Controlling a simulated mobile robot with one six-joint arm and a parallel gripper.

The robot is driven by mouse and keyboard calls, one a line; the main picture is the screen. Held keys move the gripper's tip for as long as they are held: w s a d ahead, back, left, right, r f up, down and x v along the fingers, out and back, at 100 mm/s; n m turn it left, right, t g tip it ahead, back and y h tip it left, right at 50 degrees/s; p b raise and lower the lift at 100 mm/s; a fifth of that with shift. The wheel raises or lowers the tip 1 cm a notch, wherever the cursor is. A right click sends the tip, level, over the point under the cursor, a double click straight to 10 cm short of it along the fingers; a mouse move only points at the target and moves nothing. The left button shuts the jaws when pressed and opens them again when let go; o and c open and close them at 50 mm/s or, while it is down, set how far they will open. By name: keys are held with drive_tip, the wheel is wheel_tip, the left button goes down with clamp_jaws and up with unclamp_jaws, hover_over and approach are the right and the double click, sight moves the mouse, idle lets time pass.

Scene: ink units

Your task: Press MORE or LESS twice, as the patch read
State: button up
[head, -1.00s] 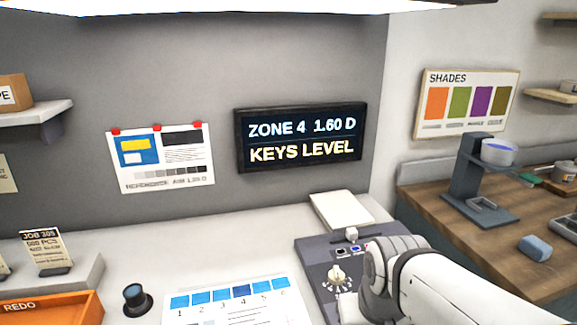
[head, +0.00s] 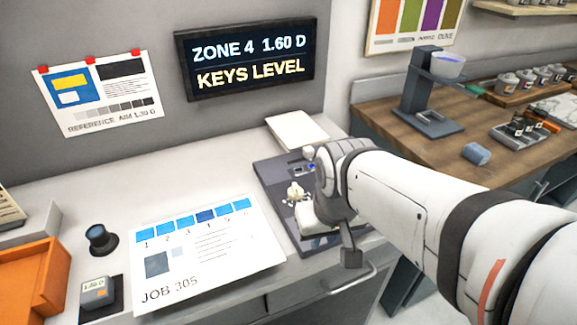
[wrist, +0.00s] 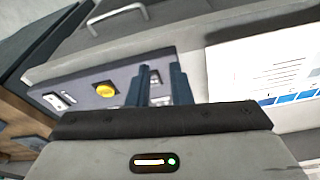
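The dark wall screen (head: 247,60) reads "ZONE 4 1.60 D" and "KEYS LEVEL". The job sheet (head: 205,247), marked JOB 305, has a row of blue patches; patch 4 (head: 205,216) is darkest. The control panel (head: 275,185) is partly hidden by my arm; a pale knob (head: 295,191) shows on it. The wrist view shows the panel's yellow button (wrist: 106,90) and a pale key (wrist: 55,101). The MORE and LESS labels cannot be read. My gripper (wrist: 161,75) is over the panel, its dark fingers slightly apart with nothing between them.
The reference card (head: 98,93) reads AIM 1.30 D. A small handheld meter (head: 96,291) sits at the counter's front left, near a dark round knob (head: 100,238) and an orange tray (head: 35,268). A wooden bench (head: 380,108) stands right. A drawer handle (head: 335,287) juts from the counter front.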

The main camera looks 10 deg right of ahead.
clamp_jaws()
idle(1.0)
